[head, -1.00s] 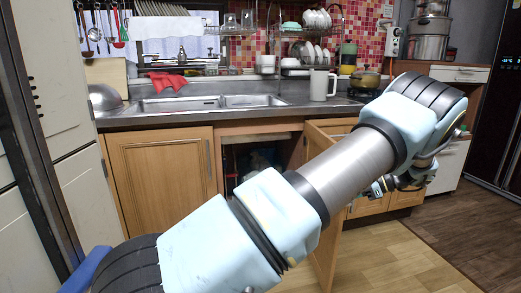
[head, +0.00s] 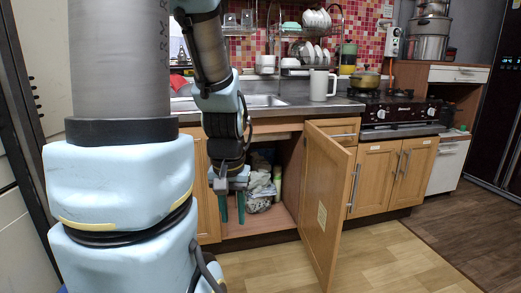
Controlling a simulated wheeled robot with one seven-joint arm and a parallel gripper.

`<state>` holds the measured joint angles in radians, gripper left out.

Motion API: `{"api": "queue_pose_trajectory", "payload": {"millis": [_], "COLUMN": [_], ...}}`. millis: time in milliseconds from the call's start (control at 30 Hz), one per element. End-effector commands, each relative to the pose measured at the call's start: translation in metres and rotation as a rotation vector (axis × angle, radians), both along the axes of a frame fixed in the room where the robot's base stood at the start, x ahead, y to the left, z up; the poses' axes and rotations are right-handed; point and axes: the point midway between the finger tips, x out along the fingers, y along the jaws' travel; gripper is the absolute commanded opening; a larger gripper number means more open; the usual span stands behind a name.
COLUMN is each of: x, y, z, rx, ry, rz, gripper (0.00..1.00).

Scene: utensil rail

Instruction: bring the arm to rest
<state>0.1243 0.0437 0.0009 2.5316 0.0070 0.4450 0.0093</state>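My arm rises large on the left of the head view and bends over, with its far part hanging down in front of the sink cabinet. My gripper (head: 231,208) points downward before the open cabinet. Its two teal fingers stand apart with nothing visible between them. The arm hides the left part of the sink counter and most of the left cabinet front.
The open cabinet door (head: 328,205) juts toward me, right of my gripper. Inside the cabinet are bagged items (head: 260,190). A white pitcher (head: 320,85) stands on the counter by the sink (head: 262,100). A stove (head: 400,110) is further right. The wooden floor (head: 375,260) is clear at right.

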Motion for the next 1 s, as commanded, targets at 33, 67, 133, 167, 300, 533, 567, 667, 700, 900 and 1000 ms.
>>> {"api": "queue_pose_trajectory", "payload": {"millis": [33,67,133,167,300,533,567,667,700,900,1000], "x": [-0.01,-0.008,-0.007,-0.007,-0.007,-0.007,-0.006,-0.006,-0.007,-0.007,-0.007], "y": [0.007,0.005,0.004,0.004,0.004,0.004,0.004,0.004,0.004,0.004,0.004], "z": [0.001,0.013,0.027,0.033,0.06,0.124,0.134,0.163,0.172,0.201,0.204], "rx": [-0.014,-0.014,-0.012,-0.012,-0.012,-0.01,-0.01,-0.01,-0.01,-0.01,-0.01], "ry": [-0.023,-0.024,-0.02,-0.019,-0.018,-0.017,-0.017,-0.017,-0.017,-0.017,-0.016], "rz": [0.054,0.053,0.045,0.044,0.042,0.04,0.039,0.039,0.039,0.039,0.038], "gripper": [0.35,0.35,0.35,0.35,0.35,0.35,0.35,0.35,0.35,0.35,0.35]}}
